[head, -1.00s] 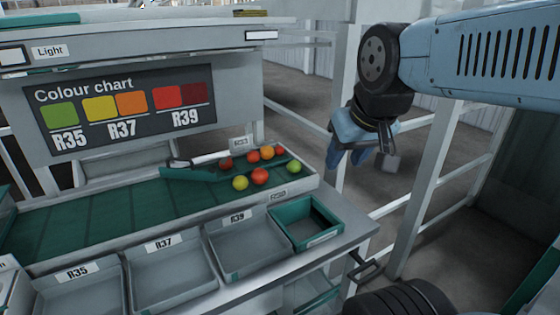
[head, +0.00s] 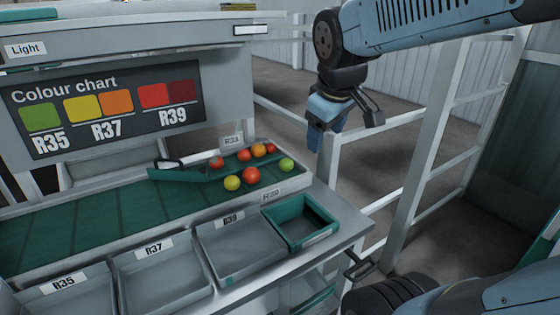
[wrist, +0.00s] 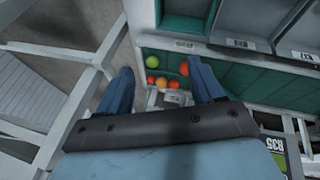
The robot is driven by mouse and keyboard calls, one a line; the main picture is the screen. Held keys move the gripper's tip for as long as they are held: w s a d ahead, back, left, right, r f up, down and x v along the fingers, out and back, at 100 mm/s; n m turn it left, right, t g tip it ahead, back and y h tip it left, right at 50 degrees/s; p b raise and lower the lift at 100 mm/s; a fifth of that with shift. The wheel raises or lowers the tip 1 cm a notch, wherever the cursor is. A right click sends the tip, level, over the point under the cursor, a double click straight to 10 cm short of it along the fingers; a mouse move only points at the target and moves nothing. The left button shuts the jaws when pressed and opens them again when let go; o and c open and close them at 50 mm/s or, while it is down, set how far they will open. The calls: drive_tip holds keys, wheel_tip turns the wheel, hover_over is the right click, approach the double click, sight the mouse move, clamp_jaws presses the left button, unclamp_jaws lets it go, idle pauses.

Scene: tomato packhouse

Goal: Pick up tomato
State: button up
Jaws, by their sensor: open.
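Several tomatoes lie grouped at the right end of the green belt. There a green tomato (wrist: 152,62) shows clear, and a red one is partly hidden by the right finger.
A teal tray (head: 312,237) stands at the bench's right end. Grey trays labelled R39 (head: 270,262), R37 (head: 203,299) and R35 line the front. The colour chart panel (head: 105,105) stands behind the belt. A white post and rails (head: 425,160) are close to my arm's right.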

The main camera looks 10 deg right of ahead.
drive_tip(key=w+a+f+n+g+h, duration=0.1)
drive_tip(key=w+f+n, duration=0.1)
drive_tip(key=w+n, duration=0.45)
drive_tip(key=w+f+n+h, duration=0.1)
drive_tip(key=w+f+n, duration=0.1)
drive_tip(key=w+n, duration=0.45)
drive_tip(key=n, duration=0.8)
approach(285, 159)
drive_tip(key=shift+n+g, duration=0.3)
drive_tip(key=x, duration=1)
drive_tip(key=shift+w+d+f, duration=0.1)
drive_tip(key=shift+w+f, duration=0.15)
drive_tip(key=shift+c, duration=0.3)
drive_tip(key=c, duration=0.5)
